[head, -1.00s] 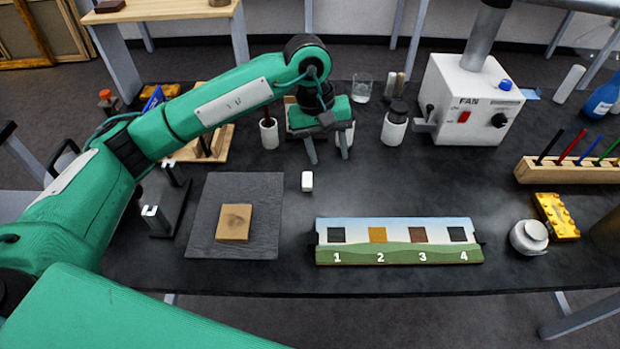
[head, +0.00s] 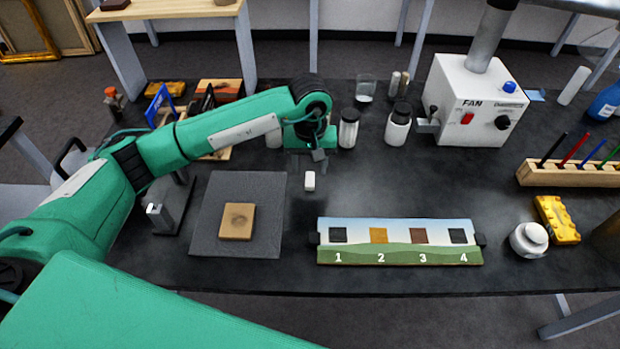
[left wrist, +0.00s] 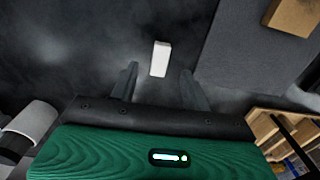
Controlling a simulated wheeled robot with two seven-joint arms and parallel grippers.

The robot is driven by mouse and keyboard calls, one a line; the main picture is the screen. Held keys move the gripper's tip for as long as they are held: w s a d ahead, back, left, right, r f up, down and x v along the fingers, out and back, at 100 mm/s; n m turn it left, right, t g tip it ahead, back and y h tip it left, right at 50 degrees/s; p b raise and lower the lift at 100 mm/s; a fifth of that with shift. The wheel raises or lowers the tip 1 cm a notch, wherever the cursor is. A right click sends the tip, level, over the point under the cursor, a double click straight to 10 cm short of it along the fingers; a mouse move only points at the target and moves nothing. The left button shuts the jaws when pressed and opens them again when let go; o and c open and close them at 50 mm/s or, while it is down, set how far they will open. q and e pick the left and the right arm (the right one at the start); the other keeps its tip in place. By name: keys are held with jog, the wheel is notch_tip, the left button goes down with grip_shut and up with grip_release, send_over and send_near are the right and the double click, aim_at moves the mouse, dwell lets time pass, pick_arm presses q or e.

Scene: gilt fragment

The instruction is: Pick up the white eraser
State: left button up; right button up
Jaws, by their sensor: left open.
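The white eraser (head: 310,181) is a small white block lying on the dark table, right of the grey mat. My left gripper (head: 307,170) hangs just behind it, pointing down, with its fingers partly hidden by the arm. In the left wrist view the eraser (left wrist: 160,58) lies beyond and between the two fingertips of my left gripper (left wrist: 160,80). The fingers are spread apart with nothing between them. My right gripper does not show in either view.
The grey mat (head: 215,205) with a wooden block (head: 237,221) lies to the left. A numbered panel (head: 400,254) stands in front right. Glass jars (head: 348,130) and a white fan box (head: 470,100) stand behind. Table right of the eraser is clear.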

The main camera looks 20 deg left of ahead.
aim_at(310, 181)
pick_arm(q)
jog(key=f, duration=0.2)
jog(key=f+p, duration=0.1)
jog(key=shift+s+f, duration=0.1)
jog(key=shift+s, duration=0.15)
jog(key=shift+f, duration=0.5)
grip_shut()
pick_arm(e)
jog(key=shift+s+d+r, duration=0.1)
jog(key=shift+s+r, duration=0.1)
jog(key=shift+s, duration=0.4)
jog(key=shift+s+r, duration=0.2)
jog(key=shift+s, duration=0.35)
pick_arm(q)
jog(key=shift+r, duration=0.1)
